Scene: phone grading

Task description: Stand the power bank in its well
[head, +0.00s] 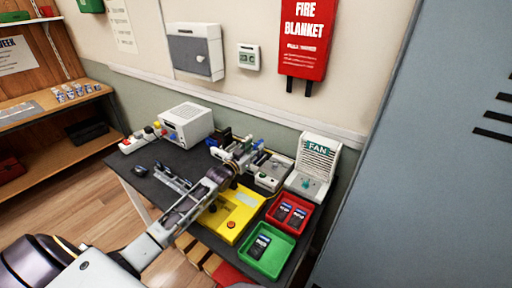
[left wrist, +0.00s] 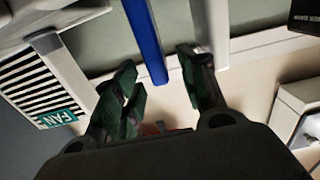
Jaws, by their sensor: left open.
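My left gripper (head: 238,153) reaches over the back of the dark bench, in front of the white devices there. In the left wrist view its two dark green fingers (left wrist: 158,62) are apart. A long blue bar (left wrist: 145,38) shows beyond and between the fingertips; I see no contact with it. A small blue item (head: 212,143) stands beside the gripper in the head view. I cannot tell for sure which thing is the power bank, and the gripper and arm hide part of this area, so its well is not clear. My right gripper is not in view.
A yellow box (head: 248,201) lies under the arm. A red tray (head: 275,218) and a green tray (head: 289,246) hold dark flat devices at the right. A white FAN unit (head: 309,187) stands behind them. A white power supply (head: 186,113) is at the back left.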

